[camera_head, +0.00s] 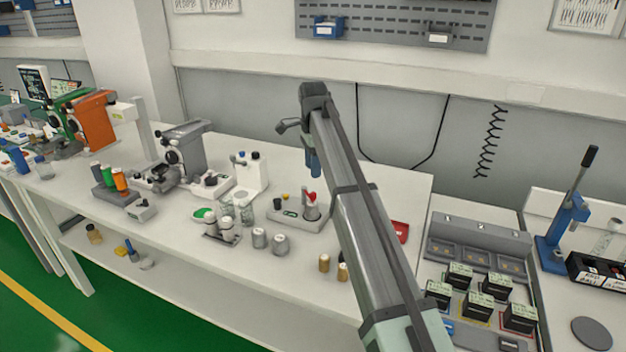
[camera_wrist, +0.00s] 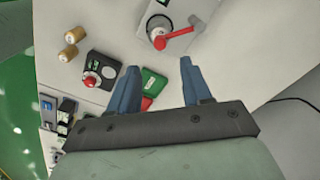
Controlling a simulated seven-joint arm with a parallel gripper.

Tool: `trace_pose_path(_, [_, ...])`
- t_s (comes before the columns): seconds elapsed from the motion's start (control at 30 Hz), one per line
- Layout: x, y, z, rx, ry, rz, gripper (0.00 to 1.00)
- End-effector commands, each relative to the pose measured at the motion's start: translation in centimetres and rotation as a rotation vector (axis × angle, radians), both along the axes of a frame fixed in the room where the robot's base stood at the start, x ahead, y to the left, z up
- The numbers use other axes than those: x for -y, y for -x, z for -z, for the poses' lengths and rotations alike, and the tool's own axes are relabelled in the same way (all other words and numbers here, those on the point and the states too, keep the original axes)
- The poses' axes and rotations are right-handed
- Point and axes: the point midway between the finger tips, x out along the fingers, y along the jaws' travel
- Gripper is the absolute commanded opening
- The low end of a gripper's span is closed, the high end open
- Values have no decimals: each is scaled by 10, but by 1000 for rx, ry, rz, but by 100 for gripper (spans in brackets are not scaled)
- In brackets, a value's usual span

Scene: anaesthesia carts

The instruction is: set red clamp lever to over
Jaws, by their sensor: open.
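The red clamp lever (camera_wrist: 178,36) shows at the top of the wrist view. It runs from a round red hub beside a light disc to the upper right, lying across the top of its pale fixture. In the head view the lever (camera_head: 311,196) is a small red shape on the grey clamp fixture (camera_head: 289,223), left of my arm. My gripper (camera_wrist: 159,64) is open and empty, with two blue fingers apart above the bench. The lever lies ahead of the fingertips, and neither touches it. In the head view a blue finger (camera_head: 314,163) shows; the rest is hidden.
A black box with a red knob (camera_wrist: 90,80) and a green-and-red item (camera_wrist: 153,82) lie near the left finger. Two brass cylinders (camera_head: 324,263) stand near the bench's front. A white stand (camera_head: 249,173) and grey cylinders (camera_head: 280,244) are left of the clamp.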

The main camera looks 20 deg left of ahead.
Motion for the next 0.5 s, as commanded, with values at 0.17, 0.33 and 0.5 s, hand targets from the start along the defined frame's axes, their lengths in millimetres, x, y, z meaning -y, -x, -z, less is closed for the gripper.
trace_pose_path(0.17, [-1,-1,-28,1,-1,0,49])
trace_pose_path(0.33, [0,0,-41,0,0,0,49])
trace_pose_path(0.5, [0,0,-45,-1,1,0,49])
